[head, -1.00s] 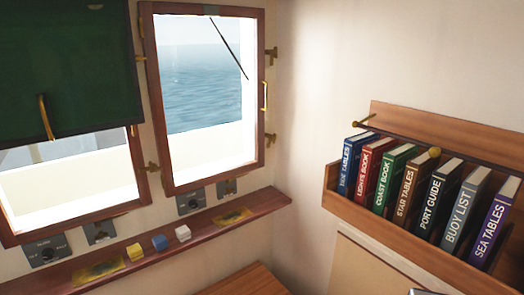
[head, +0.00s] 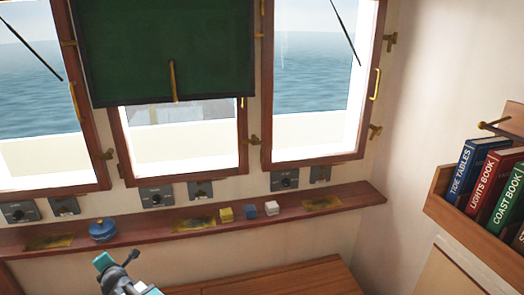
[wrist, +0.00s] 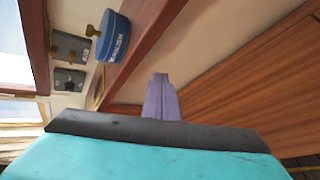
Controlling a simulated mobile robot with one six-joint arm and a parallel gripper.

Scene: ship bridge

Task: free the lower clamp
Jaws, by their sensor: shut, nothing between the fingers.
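Brass clamps sit on the window frames in the head view. On the right window's right side are an upper clamp (head: 389,41) and a lower clamp (head: 375,131). Another low clamp (head: 254,140) is between the middle and right windows, and one (head: 107,154) is beside the left window. I cannot tell from the frames which lower clamp is meant. My gripper (head: 122,275), teal and dark, is at the bottom left, below the ledge and apart from all clamps. Its closed purple-grey fingers (wrist: 160,98) show in the wrist view, holding nothing.
A wooden ledge (head: 345,198) runs under the windows. It carries a blue round tin (head: 103,230), also in the wrist view (wrist: 113,38), and small yellow, blue and white blocks. A green blind (head: 165,60) covers part of the middle window. A bookshelf (head: 445,210) is at right.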

